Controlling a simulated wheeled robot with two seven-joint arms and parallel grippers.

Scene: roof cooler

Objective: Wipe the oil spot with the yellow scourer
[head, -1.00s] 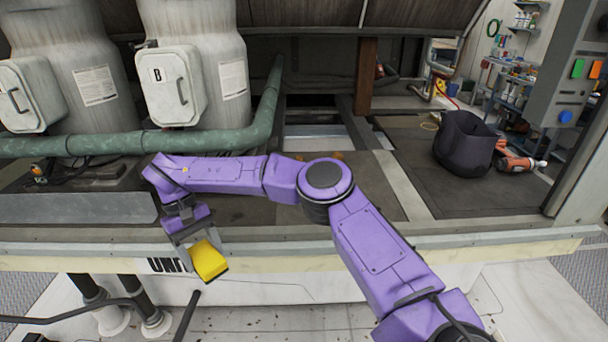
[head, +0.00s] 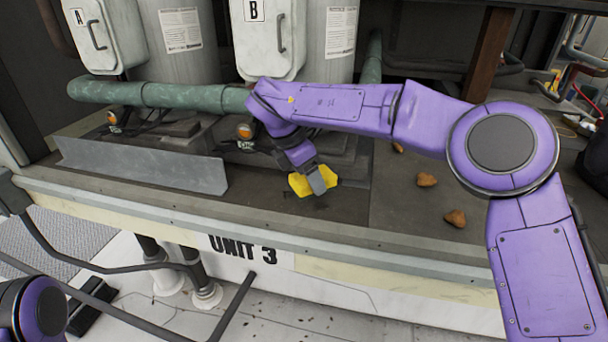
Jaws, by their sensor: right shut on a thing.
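The yellow scourer (head: 299,186) is in my right gripper (head: 318,182), which is shut on it. The gripper points down over the dark deck, behind the front ledge, and the scourer is at or just above the deck surface; I cannot tell if it touches. Yellow shows on both sides of the grey finger. A faint dark mark (head: 319,206) lies on the deck just in front of the scourer; it may be the oil spot, and part may be hidden under the gripper. My left gripper is out of view; only a left arm link shows at lower left.
A green pipe (head: 165,95) runs behind, below the canisters with boxes A and B. A grey metal plate (head: 140,166) stands on the left. Several brown lumps (head: 455,218) lie on the deck to the right. The front ledge (head: 180,217) edges the deck.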

